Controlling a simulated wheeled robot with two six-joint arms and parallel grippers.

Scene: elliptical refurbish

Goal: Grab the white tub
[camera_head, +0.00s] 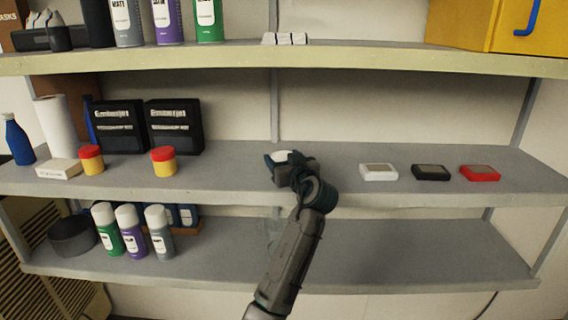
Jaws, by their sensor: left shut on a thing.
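The white tub (281,156) shows as a small white top at the middle shelf, just beyond my left gripper (279,159). My left gripper is shut on the tub, with its fingers around the tub's sides. The gripper and wrist hide most of the tub, so I cannot tell whether it touches the shelf. My right gripper is not in view.
The middle shelf (335,190) also holds two yellow jars with red lids (163,161), black boxes (174,128) and a white roll (56,128) to the left. White (378,172), black (430,173) and red (480,173) small cases lie to the right. Spray cans (130,232) stand below.

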